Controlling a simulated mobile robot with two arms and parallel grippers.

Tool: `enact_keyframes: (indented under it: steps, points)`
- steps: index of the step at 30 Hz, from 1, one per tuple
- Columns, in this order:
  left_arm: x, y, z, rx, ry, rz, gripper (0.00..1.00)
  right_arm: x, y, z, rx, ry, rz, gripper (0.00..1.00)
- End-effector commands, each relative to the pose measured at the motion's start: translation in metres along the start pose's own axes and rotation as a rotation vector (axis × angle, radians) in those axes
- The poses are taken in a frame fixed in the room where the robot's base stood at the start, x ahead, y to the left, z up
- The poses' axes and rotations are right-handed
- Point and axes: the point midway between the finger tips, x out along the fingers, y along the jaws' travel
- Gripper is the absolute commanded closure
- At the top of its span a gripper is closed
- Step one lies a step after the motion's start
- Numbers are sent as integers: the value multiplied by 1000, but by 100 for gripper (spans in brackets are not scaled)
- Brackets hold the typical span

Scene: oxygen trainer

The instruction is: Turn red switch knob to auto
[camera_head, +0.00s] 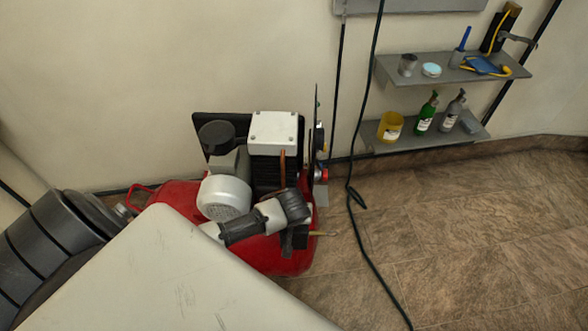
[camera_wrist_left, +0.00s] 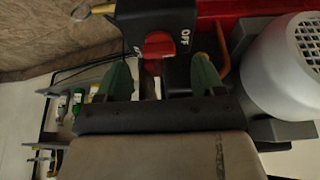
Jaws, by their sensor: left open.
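The red switch knob (camera_wrist_left: 159,45) sits on a black switch box (camera_wrist_left: 178,18) with a white OFF label to its right in the left wrist view. Another label, left of the knob, is mostly cut off and unreadable. My left gripper (camera_wrist_left: 162,72) is open, its two green fingers on either side of the knob's lower end. I cannot tell whether they touch it. In the head view my left gripper (camera_head: 294,212) is over the front right of the red compressor (camera_head: 275,257), and the knob is hidden. My right gripper is in neither view.
The silver motor housing (camera_wrist_left: 290,65) is close on the right in the wrist view. A brass fitting (camera_head: 319,233) sticks out to the right of the compressor. A black cable (camera_head: 370,240) hangs to the floor. Wall shelves (camera_head: 450,70) hold bottles; floor at right is clear.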

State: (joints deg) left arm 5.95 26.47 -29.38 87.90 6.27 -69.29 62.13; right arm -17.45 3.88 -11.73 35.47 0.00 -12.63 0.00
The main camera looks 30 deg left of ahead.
Motion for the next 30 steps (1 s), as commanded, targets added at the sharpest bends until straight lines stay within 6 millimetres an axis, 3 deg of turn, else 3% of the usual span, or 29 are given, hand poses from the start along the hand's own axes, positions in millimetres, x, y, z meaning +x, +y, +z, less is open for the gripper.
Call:
enact_keyframes:
  steps: [6, 17, 27, 30]
  points:
    - [28, 0, 0, 0, 1, 0, 32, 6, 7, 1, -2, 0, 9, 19]
    - [33, 0, 0, 1, 1, 1, 32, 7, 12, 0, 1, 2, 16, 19]
    - [33, 0, 0, 1, 1, 1, 81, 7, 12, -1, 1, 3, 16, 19]
    - [33, 0, 0, 2, 0, 1, 81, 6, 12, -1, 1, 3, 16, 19]
